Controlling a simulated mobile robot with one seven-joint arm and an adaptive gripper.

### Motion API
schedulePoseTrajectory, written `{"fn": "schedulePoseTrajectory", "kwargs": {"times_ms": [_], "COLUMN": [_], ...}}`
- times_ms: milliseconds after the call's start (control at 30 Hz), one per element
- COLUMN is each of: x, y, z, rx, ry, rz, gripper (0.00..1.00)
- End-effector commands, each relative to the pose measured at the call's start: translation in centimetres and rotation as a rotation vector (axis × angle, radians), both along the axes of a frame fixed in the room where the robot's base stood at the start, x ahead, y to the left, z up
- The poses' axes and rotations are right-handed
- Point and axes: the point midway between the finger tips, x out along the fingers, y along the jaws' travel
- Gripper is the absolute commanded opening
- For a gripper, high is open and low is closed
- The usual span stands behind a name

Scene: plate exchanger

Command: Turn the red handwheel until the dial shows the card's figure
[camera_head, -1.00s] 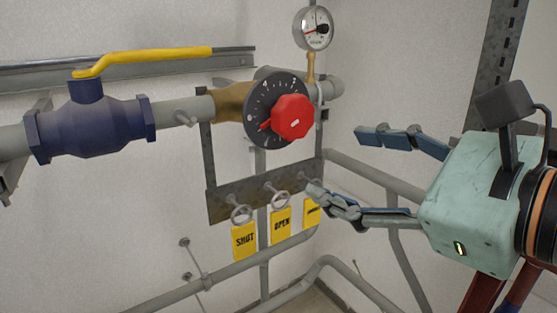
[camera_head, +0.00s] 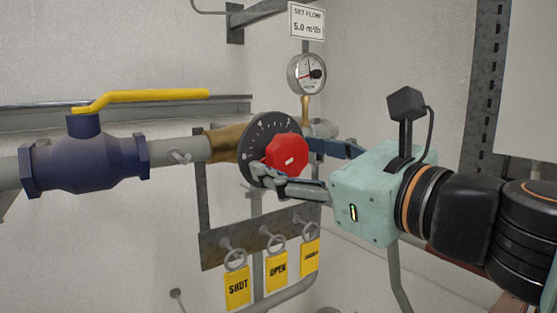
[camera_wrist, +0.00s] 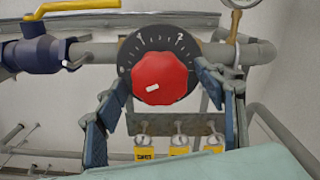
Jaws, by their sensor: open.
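The red handwheel (camera_head: 286,153) sits in front of a round black dial (camera_head: 262,128) with white marks on the pipe. In the wrist view the handwheel (camera_wrist: 163,78) has a white mark at its lower left, and the dial (camera_wrist: 178,33) shows behind it. A white card (camera_head: 306,21) at the top reads "SET FLOW 5.0 m³/h". My gripper (camera_head: 287,162) is open, with one finger at each side of the handwheel. In the wrist view the fingers stand apart left and right, slightly below the handwheel; I cannot tell whether they touch it.
A pressure gauge (camera_head: 306,74) stands above the pipe, behind the dial. A blue valve (camera_head: 84,160) with a yellow lever (camera_head: 140,97) is at the left. Yellow tags reading SHUT (camera_head: 237,287) and OPEN (camera_head: 277,270) hang from a bracket (camera_head: 213,251) below.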

Motion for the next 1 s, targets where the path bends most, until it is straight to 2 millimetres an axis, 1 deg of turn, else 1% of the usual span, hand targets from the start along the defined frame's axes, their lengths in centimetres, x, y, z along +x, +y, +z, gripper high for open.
{"fn": "schedulePoseTrajectory", "kwargs": {"times_ms": [100,333,700,1000], "x": [0.33,0.33,0.32,0.31], "y": [0.18,0.2,0.19,0.22], "z": [-0.01,0.02,0.02,-0.14], "rx": [0.0,-0.001,-0.001,-0.031], "ry": [0.001,-0.001,-0.001,-0.023], "rz": [-0.001,-0.001,-0.001,0.001], "gripper": [0.63,0.62,0.21,0.21]}}
